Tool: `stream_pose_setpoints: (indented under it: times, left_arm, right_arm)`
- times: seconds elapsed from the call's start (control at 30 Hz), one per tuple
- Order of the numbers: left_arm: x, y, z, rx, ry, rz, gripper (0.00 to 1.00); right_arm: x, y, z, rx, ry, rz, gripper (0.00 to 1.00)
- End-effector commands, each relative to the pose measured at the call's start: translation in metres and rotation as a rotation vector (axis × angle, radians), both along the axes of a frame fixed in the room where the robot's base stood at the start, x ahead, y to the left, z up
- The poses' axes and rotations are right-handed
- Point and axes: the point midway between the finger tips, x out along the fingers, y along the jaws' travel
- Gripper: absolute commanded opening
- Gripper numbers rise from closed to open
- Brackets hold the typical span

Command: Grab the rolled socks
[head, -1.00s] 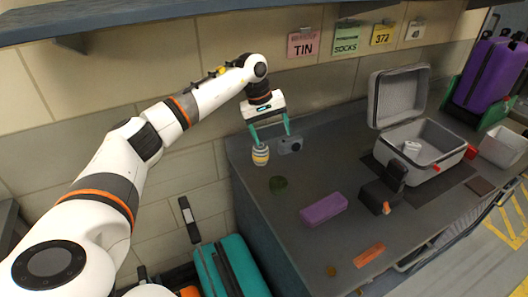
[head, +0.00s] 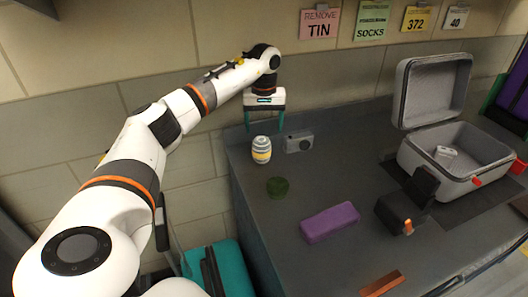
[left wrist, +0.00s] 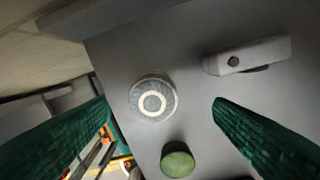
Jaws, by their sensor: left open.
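The rolled socks (head: 261,150) stand upright as a small barrel with white, yellow and grey bands, near the left end of the dark counter. In the left wrist view their round end with a pale ring (left wrist: 153,98) shows between my two green fingers. My left gripper (head: 264,122) is open and empty, pointing down above the socks. The socks appear centred between its fingers and apart from them. My right gripper is in neither current view.
A grey camera (head: 299,142) stands close to the right of the socks. A dark green round thing (head: 278,187) lies in front of them. A purple case (head: 330,222), a black item with an orange part (head: 403,214) and an open grey suitcase (head: 440,180) are farther right.

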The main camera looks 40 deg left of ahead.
Motion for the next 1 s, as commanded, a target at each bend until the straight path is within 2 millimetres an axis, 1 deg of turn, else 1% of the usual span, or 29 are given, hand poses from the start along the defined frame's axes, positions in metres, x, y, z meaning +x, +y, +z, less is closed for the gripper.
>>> stream_pose_setpoints:
  times: [0.03, 0.1, 0.2, 0.37, 0.6, 0.7, 0.8, 0.97, 1.0]
  left_arm:
    - [-0.001, 0.0, -0.01, 0.0, 0.004, 0.0, 0.76]
    - [-0.001, 0.0, -0.021, 0.001, 0.004, 0.0, 0.76]
    - [-0.001, 0.0, -0.032, 0.0, 0.001, 0.0, 0.76]
    - [-0.001, 0.0, -0.042, -0.001, 0.002, 0.0, 0.76]
    - [-0.005, 0.004, -0.077, -0.001, 0.003, -0.001, 0.76]
    - [-0.005, 0.004, -0.087, -0.001, 0.002, 0.0, 0.76]
    - [-0.004, 0.004, -0.09, -0.001, -0.001, 0.0, 0.76]
    - [-0.004, 0.004, -0.09, -0.001, -0.001, 0.0, 0.76]
    - [-0.004, 0.004, -0.09, -0.001, -0.001, 0.0, 0.72]
  right_arm:
    - [0.001, 0.001, 0.001, 0.001, -0.001, 0.0, 0.36]
    - [0.001, 0.001, 0.002, 0.001, -0.001, 0.0, 0.36]
    - [0.001, 0.001, 0.002, 0.001, -0.002, 0.0, 0.36]
    - [0.002, 0.001, 0.003, 0.002, -0.003, 0.0, 0.36]
    - [0.004, 0.002, 0.008, 0.002, -0.007, 0.001, 0.36]
    - [0.004, 0.002, 0.009, 0.002, -0.007, 0.001, 0.36]
    - [0.005, 0.002, 0.009, 0.002, -0.007, 0.001, 0.36]
    - [0.005, 0.002, 0.008, 0.002, -0.007, 0.001, 0.36]
    - [0.005, 0.002, 0.008, 0.002, -0.007, 0.001, 0.36]
